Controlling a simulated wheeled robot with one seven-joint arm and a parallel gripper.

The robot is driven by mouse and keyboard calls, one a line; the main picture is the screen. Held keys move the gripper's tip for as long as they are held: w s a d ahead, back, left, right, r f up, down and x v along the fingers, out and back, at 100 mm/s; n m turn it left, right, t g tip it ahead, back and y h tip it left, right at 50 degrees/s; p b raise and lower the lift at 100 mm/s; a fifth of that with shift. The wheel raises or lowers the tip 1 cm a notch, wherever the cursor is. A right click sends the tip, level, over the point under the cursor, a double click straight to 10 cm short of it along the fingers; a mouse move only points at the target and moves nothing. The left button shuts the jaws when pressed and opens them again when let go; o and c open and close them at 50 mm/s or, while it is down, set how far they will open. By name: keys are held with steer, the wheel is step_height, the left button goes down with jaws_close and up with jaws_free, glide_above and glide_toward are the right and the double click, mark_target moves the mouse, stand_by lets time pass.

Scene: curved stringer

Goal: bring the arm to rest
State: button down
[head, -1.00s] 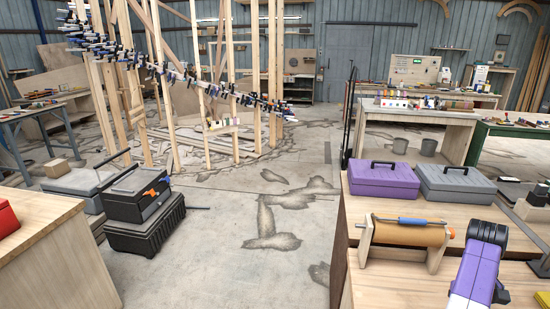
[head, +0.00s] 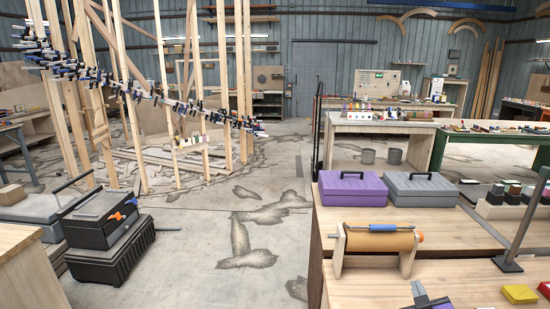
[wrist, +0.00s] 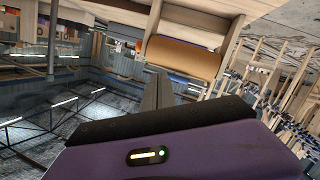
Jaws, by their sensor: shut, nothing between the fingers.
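My gripper (wrist: 156,80) shows in the wrist view as two grey fingers pressed together, empty, beyond the purple and black hand (wrist: 160,145). The wrist view is tilted, with the ceiling lights low in the picture. A brown roll (wrist: 183,58) on a wooden stand shows just past the fingertips, apart from them as far as I can tell.
The brown roll (head: 378,239) sits on the right-hand bench (head: 450,250), in front of a purple case (head: 350,191) and a grey case (head: 420,188). A black stand (head: 510,262) rises at right. Black toolboxes (head: 105,255) stand at left. Open concrete floor (head: 190,255) lies between.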

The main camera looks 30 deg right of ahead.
steer(key=s+a+r+n+t+y+b, duration=0.1)
steer(key=s+a+t+y, duration=0.4)
steer(key=a, duration=0.8)
steer(key=s+a+r+n+t+y, duration=0.15)
steer(key=s+a, duration=0.55)
steer(key=a, duration=0.7)
steer(key=s+a+f+g+y+b, duration=0.1)
steer(key=s+a+y, duration=0.3)
steer(key=s+a, duration=0.6)
steer(key=s+f+g, duration=0.1)
steer(key=s, duration=0.3)
steer(key=shift+s+a+f+g+b, duration=0.3)
steer(key=shift+a+g+b, duration=0.05)
steer(key=shift+b, duration=0.05)
steer(key=shift+n+y, duration=0.25)
